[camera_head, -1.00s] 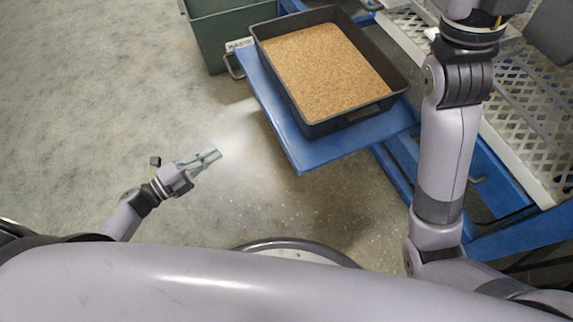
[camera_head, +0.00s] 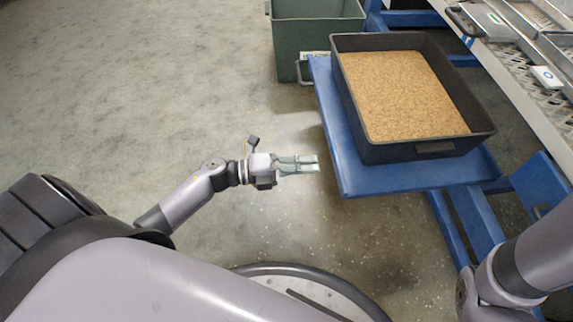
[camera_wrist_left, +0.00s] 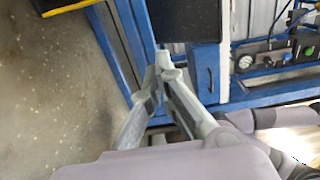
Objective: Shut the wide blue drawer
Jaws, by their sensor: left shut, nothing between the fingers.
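The wide blue drawer (camera_head: 345,165) is pulled out from the blue frame on the right of the head view. A black tray (camera_head: 350,110) of tan granular substrate (camera_head: 400,95) rests on it. A metal handle (camera_head: 303,72) shows at the drawer's far left side. My left gripper (camera_head: 316,164) is shut and empty, just left of the drawer's near left edge, with a small gap in the picture. In the left wrist view its fingers (camera_wrist_left: 163,62) point toward blue framework. My right gripper is out of view; only part of my right arm shows at the lower right.
A green bin (camera_head: 300,45) stands on the floor beyond the drawer. A perforated metal worktop (camera_head: 515,50) with trays lies at the upper right, above the blue frame (camera_head: 475,215). The concrete floor at left is clear.

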